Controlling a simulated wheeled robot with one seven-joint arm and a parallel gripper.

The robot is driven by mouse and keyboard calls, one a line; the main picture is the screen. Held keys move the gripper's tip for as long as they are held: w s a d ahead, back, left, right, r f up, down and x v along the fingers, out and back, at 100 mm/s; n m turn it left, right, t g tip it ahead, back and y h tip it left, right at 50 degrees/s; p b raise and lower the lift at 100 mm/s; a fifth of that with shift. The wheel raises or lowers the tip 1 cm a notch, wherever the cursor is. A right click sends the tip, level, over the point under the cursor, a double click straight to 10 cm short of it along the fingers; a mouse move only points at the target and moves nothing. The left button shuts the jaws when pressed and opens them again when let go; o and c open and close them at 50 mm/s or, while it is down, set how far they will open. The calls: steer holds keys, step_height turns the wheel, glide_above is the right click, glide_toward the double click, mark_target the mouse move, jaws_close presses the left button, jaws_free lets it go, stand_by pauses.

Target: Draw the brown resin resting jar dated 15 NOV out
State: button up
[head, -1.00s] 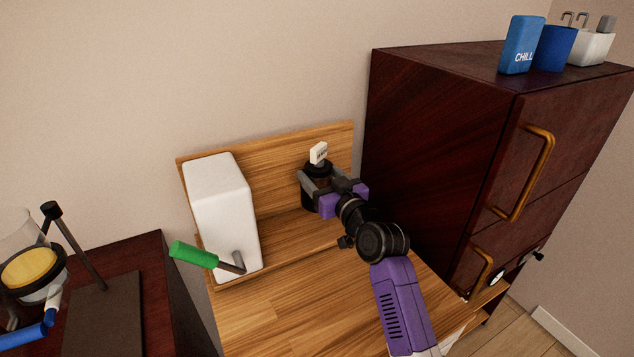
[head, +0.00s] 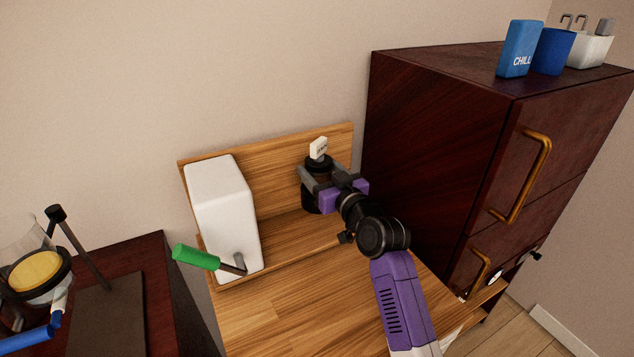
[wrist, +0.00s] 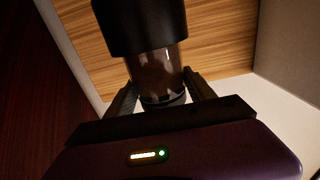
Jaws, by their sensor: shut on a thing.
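The resin jar (head: 312,197) is a dark brown cylinder with a black cap and a white tag (head: 318,148) on top. The tag's print is too small to read. The jar is upright at the back of the wooden shelf unit, near its right end. My gripper (head: 322,183) is shut on the jar from the front, its fingers on either side. In the wrist view the jar's glass (wrist: 157,72) shows brownish contents under the wide black cap (wrist: 140,22), between the two fingers. Whether its base touches the shelf is hidden.
A white box-shaped dispenser (head: 222,215) with a green-handled lever (head: 196,257) stands left of the jar. A tall dark wooden cabinet (head: 435,150) rises close on the right. The wooden counter (head: 290,300) in front is clear. A dark table (head: 150,280) with glassware is at far left.

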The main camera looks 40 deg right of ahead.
mark_target(321, 152)
steer(key=shift+r+p, duration=1.75)
steer(key=shift+r, duration=0.85)
